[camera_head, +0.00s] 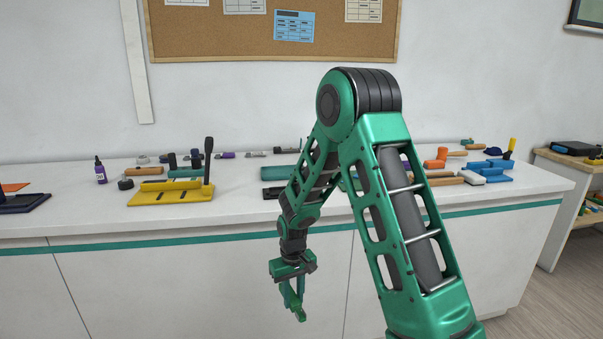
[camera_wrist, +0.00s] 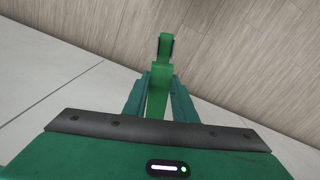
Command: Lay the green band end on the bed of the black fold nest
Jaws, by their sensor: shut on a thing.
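My gripper (camera_head: 292,292) hangs in front of the counter's front face, below the counter top, pointing down. It is shut on a green band end (camera_wrist: 160,75), which sticks out past the fingertips in the wrist view and ends in a thicker, dark-edged tip. The band end also shows small and lighter green below the fingers in the head view (camera_head: 299,314). A low black piece (camera_head: 271,193) lies on the counter behind my arm, partly hidden. It may be the black fold nest, but I cannot tell for sure. The bed is not clear to see.
The white counter (camera_head: 90,224) carries a yellow fixture (camera_head: 170,197) with an upright black handle, a purple bottle (camera_head: 100,171), a dark navy tray (camera_head: 22,203) at far left, and blue and orange parts at right. Free counter shows between the tray and yellow fixture.

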